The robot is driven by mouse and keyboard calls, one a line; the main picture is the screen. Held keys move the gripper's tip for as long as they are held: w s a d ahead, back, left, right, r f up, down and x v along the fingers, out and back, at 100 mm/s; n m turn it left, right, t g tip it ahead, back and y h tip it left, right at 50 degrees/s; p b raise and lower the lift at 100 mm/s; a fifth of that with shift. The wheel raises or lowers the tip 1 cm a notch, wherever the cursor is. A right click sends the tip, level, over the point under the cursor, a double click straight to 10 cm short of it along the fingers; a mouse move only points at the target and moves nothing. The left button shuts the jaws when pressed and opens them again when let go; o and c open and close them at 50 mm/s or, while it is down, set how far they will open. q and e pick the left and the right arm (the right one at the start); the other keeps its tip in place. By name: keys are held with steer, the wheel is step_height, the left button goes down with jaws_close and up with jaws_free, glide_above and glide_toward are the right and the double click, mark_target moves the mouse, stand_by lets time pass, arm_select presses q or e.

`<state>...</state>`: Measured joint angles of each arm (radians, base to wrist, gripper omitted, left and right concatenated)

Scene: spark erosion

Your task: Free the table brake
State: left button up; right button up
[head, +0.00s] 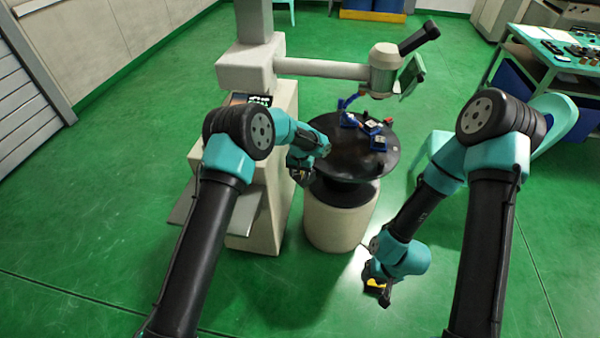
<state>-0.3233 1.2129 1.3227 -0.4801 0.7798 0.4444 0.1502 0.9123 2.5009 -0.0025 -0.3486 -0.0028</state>
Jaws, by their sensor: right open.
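A round black table (330,165) stands on a cream drum-shaped pedestal (335,222). I cannot make out its brake for certain. My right gripper (385,294) is low, right of the pedestal and apart from it, pointing down over the green floor. It is open, and a small yellow patch shows at it. My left gripper (300,174) is at the left edge of the table, beside the rim. Its fingers are small and dark, so I cannot tell whether they are open or touch the rim.
Several small blue, red and white parts (378,143) lie on the tabletop. A cream machine column with a horizontal arm and head (384,75) overhangs it. A pale teal chair (556,118) and a teal workbench (545,45) stand right. The front floor is clear.

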arm_select(q)
steer(key=shift+c, duration=0.5)
steer(key=c, duration=0.8)
steer(key=shift+a, duration=0.1)
steer(key=shift+w+a+m, duration=0.2)
steer(key=shift+a+m, duration=0.05)
steer(key=shift+m, duration=0.55)
steer(key=o, duration=0.9)
steer(key=shift+r, duration=0.15)
step_height(320, 180, up, 17)
